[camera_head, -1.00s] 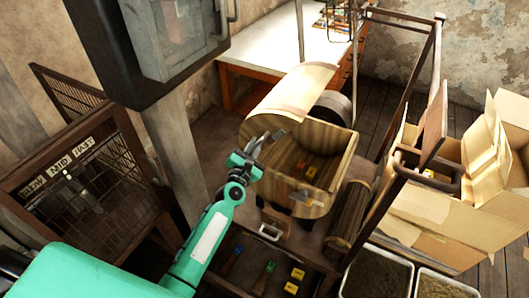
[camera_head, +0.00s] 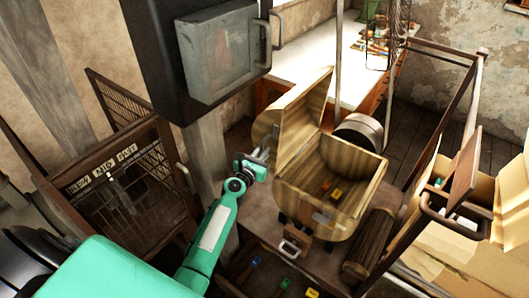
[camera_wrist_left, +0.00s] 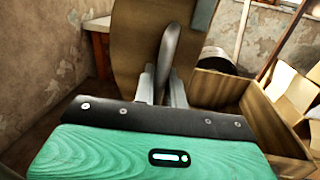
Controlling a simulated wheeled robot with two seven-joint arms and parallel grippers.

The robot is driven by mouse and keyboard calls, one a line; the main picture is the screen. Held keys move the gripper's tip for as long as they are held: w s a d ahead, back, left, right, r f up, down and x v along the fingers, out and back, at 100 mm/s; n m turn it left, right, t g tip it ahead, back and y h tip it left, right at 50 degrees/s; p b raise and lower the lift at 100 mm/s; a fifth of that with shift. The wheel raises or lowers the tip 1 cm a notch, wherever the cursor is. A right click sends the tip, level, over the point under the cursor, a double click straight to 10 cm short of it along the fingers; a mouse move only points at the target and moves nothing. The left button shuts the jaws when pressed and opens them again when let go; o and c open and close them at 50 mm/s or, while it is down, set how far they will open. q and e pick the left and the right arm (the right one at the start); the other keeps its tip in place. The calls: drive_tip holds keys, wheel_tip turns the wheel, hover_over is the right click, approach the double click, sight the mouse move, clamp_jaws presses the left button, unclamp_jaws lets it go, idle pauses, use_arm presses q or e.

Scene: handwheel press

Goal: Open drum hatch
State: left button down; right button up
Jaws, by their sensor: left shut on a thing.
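The wooden drum (camera_head: 345,212) stands on the bench with its top opening uncovered. Its curved hatch (camera_head: 306,112) is swung up and tilted back to the left of the opening. Yellow and red blocks show inside the drum. My left gripper (camera_head: 264,157) is at the outer, left side of the hatch. In the left wrist view, its two grey fingers (camera_wrist_left: 162,88) are closed around the dark curved handle (camera_wrist_left: 169,52) on the hatch (camera_wrist_left: 130,45). The drum's open box (camera_wrist_left: 222,88) shows to the right there. My right gripper is not in view.
A grey control box (camera_head: 222,55) on a post hangs close above my left arm. A wire-mesh cabinet (camera_head: 118,185) stands at left. A log-like roller (camera_head: 370,243) lies right of the drum. Cardboard boxes (camera_head: 475,255) and a metal frame stand at right.

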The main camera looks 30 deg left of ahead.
use_arm(q)
drive_tip(key=shift+r, duration=0.25)
drive_tip(key=c, duration=1.5)
unclamp_jaws()
drive_tip(key=shift+c, duration=0.2)
drive_tip(key=shift+f, duration=0.1)
drive_tip(key=shift+s+f, duration=0.1)
drive_tip(key=s, duration=1.3)
drive_tip(key=shift+s+a+b, duration=0.15)
drive_tip(key=shift+s+b, duration=0.1)
drive_tip(key=shift+b, duration=0.15)
